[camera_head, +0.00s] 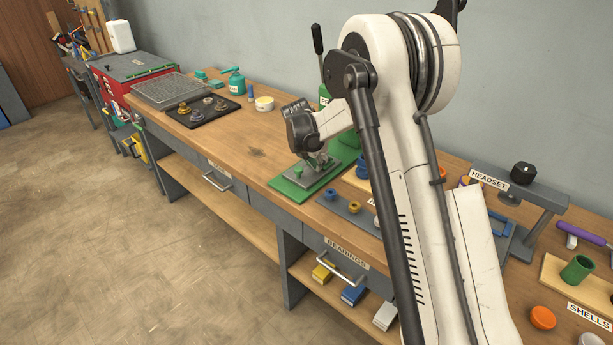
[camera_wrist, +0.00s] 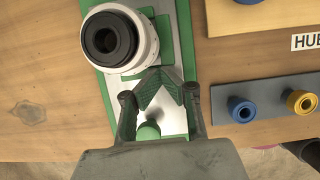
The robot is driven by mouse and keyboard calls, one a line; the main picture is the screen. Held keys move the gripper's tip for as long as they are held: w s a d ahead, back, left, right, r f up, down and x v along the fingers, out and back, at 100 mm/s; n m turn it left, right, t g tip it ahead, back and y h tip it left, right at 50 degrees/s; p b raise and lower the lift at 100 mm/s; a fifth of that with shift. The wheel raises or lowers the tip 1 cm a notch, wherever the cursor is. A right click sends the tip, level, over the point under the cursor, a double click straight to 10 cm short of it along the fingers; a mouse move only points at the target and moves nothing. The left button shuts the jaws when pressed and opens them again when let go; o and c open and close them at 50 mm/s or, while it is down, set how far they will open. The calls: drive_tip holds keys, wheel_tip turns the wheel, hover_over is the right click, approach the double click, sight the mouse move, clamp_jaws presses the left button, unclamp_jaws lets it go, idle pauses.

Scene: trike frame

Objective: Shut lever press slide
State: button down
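The lever press has a green body (camera_head: 346,140), partly hidden behind my arm, and a black-handled lever (camera_head: 318,40) standing up. A green base (camera_head: 285,188) reaches toward the table's front edge and carries a grey metal slide (camera_head: 310,173). In the wrist view, the silver slide surface (camera_wrist: 176,117) shows under my fingers, with a green knob-like part (camera_wrist: 148,131) between fingers and palm. A white cylinder with a black ring (camera_wrist: 146,42) stands at the upper left. My gripper (camera_wrist: 161,82) is over the slide, its fingertips together. Contact with the slide cannot be told.
A grey tray (camera_head: 345,209) with blue and yellow bearings lies right of the press base. A black mat (camera_head: 201,111) with metal parts and a white tub (camera_head: 264,104) lie farther left. The headset stand (camera_head: 519,187) is at right. Bare wood (camera_head: 240,150) lies left of the press.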

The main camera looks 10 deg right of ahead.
drive_tip(key=shift+w+d, duration=0.25)
drive_tip(key=shift+d, duration=0.2)
